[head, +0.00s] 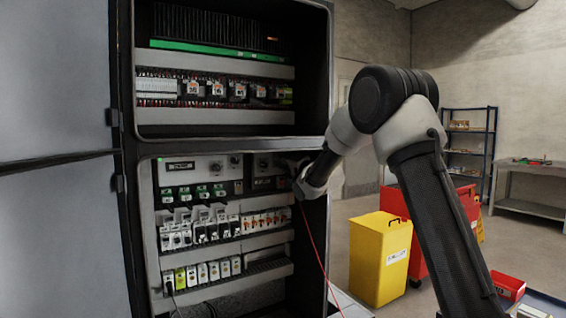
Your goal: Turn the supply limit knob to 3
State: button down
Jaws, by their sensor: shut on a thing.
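My gripper (287,168) is at the upper right of the lower control panel (150,215), up against the dark strip with the knobs. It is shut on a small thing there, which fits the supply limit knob. The fingers and my wrist hide that knob, so its pointer and scale cannot be read.
The open cabinet has a grey door (55,230) on the left. A thin red cable (315,245) hangs below my wrist. A yellow bin (380,260) and a red cart (418,240) stand to the right, with a blue shelf (467,131) and a bench (530,170) farther back.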

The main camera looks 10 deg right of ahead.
jog(key=c, duration=1.3)
grip_release()
